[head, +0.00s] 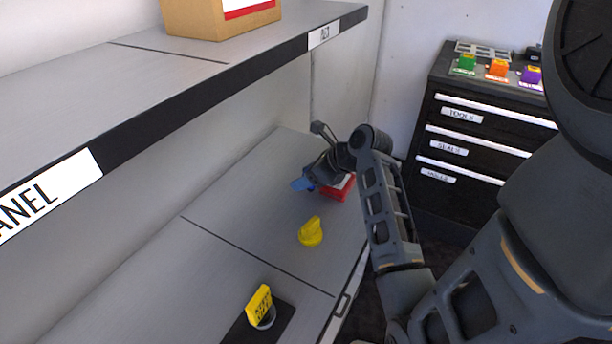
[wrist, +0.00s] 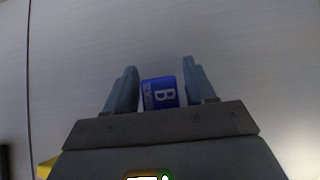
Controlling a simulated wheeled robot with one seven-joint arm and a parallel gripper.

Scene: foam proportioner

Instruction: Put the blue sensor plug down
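The blue sensor plug (wrist: 160,93), marked with a white B, lies between the two fingers of my gripper (wrist: 160,72) in the wrist view. Narrow gaps show on both sides of it, wider on the right, so the fingers look a little open around it. In the head view my gripper (head: 312,178) is low over the grey shelf, with the blue plug (head: 301,184) at its tip. I cannot tell whether the plug touches the surface.
A red object (head: 338,190) is right beside my gripper, partly hidden. A yellow knob-shaped piece (head: 311,232) and a yellow tagged plug (head: 260,304) stand nearer. An upper shelf (head: 250,75) overhangs. A black drawer cabinet (head: 480,130) holds green, orange and purple pieces.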

